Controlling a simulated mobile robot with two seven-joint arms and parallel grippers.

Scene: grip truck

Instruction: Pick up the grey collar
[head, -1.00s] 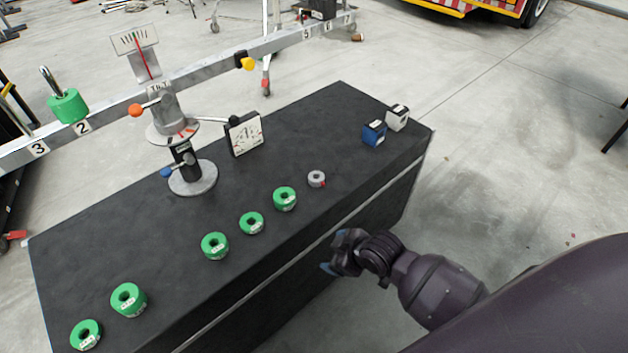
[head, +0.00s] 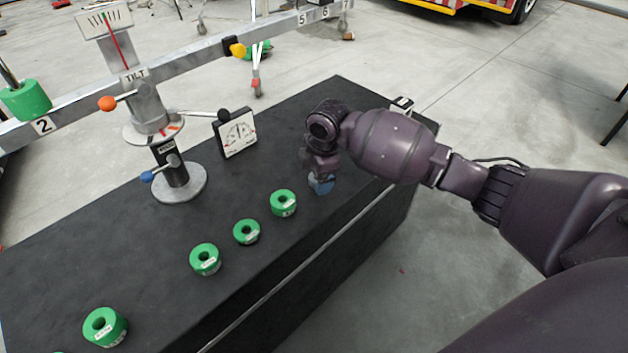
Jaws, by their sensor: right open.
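My right gripper (head: 321,183) points down over the black bench top (head: 110,225), to the right of the nearest green ring. Its bluish fingertips are low, at or just above the surface, and its jaws are open. The grey collar cannot be seen now; the gripper covers the place where it lay. Whether the fingers are around the collar or only above it, I cannot tell. My left gripper is out of view.
Green rings, one of them the nearest ring (head: 284,203), stand in a row along the bench front. A balance post (head: 171,165) with a long beam and a dial box (head: 236,133) are farther back. A white block (head: 402,104) shows partly behind my arm.

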